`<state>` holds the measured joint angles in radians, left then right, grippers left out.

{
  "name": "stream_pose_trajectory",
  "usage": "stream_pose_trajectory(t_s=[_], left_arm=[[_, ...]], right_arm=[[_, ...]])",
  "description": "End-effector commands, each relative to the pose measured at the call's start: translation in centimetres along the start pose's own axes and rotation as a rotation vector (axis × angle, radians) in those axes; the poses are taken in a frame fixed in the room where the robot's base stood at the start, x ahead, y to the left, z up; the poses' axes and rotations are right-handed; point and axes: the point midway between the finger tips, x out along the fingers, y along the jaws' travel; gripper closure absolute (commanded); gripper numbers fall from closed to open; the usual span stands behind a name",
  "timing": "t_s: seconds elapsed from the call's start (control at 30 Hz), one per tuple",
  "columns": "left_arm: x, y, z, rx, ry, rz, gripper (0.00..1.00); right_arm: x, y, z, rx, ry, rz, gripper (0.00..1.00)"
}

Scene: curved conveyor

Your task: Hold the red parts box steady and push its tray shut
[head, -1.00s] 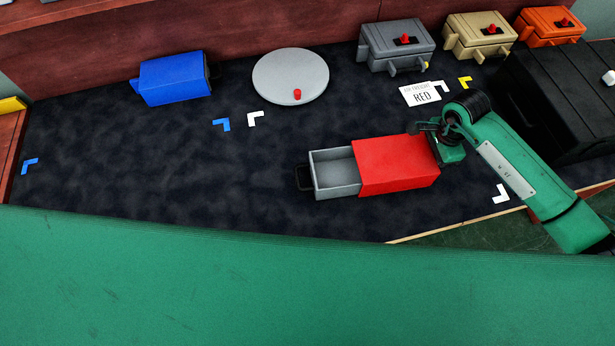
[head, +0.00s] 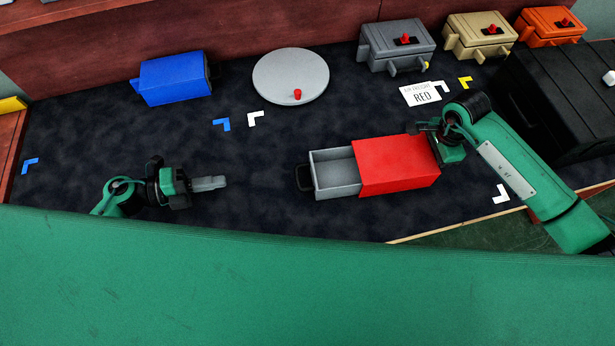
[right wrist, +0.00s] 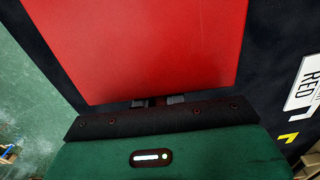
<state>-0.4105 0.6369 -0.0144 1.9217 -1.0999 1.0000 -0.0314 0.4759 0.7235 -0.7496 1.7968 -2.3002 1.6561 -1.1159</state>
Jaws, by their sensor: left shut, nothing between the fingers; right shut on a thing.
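The red parts box (head: 397,165) lies on the dark mat, right of the middle. Its grey tray (head: 335,174) sticks out of the box's left end, open and empty, with a black handle (head: 304,178) at the far left. My right gripper (head: 437,140) is shut on the box at its right end. In the right wrist view the red top (right wrist: 145,45) fills the upper part and the fingers show at its near edge. My left gripper (head: 222,183) is shut and empty. It points right, toward the handle, with a clear gap between them.
A blue box (head: 175,79) and a round grey disc (head: 290,68) with a small red piece stand at the back. Grey (head: 397,50), tan (head: 480,38) and orange (head: 550,30) boxes line the back right. A black case (head: 570,95) stands at right. The mat between left gripper and handle is free.

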Motion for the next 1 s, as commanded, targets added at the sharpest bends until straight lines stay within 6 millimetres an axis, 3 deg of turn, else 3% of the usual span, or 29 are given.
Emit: stream_pose_trajectory(t_s=[0.37, 0.8, 1.0], left_arm=[[3.2, 0.2, -1.1, 0.035, 0.066, 0.063, 1.0], [12.1, 0.7, -1.7, 0.035, 0.065, 0.06, 1.0], [14.7, 0.9, -1.9, 0.034, 0.064, 0.061, 1.0]], right_arm=[[0.0, 0.0, 0.0, 0.0, 0.0, 0.0, 1.0], [0.0, 0.0, 0.0, 0.0, 0.0, 0.0, 1.0], [0.0, 0.0, 0.0, 0.0, 0.0, 0.0, 1.0]])
